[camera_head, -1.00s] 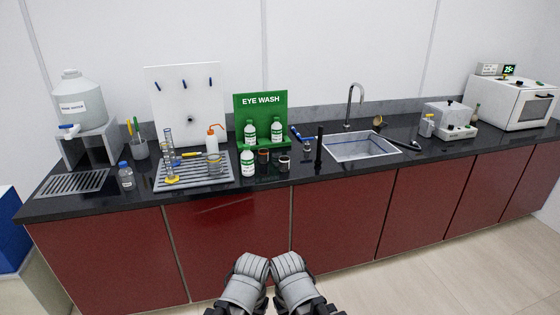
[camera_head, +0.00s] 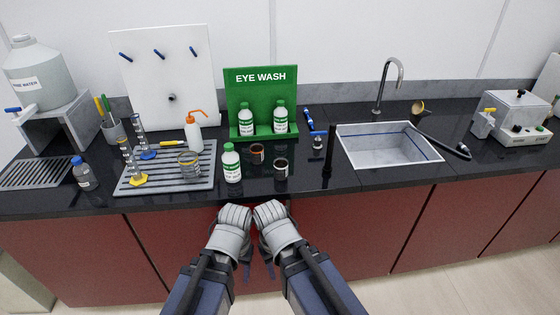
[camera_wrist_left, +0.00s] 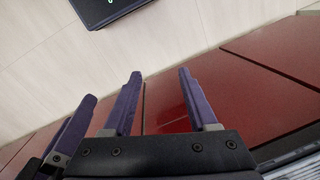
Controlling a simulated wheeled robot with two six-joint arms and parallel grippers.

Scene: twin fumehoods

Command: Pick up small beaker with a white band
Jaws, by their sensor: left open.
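Two small dark cups stand on the black counter in front of the eye wash stand. The nearer one (camera_head: 281,170) shows a pale patch on its side, which may be the white band. The other (camera_head: 256,153) is brownish with a pale mark. A clear glass beaker (camera_head: 189,165) stands on the grey drying rack; I cannot make out a band on it. My left gripper (camera_head: 244,270) hangs before the red cabinets, below the counter edge. In the left wrist view it is open and empty (camera_wrist_left: 160,78). My right gripper (camera_head: 269,269) is beside it; its jaws are unclear.
A white-green bottle (camera_head: 232,165) stands left of the cups. A black upright post (camera_head: 327,150) and the sink (camera_head: 390,145) are to their right. The drying rack (camera_head: 135,185) holds cylinders and a wash bottle. The counter's front strip is clear.

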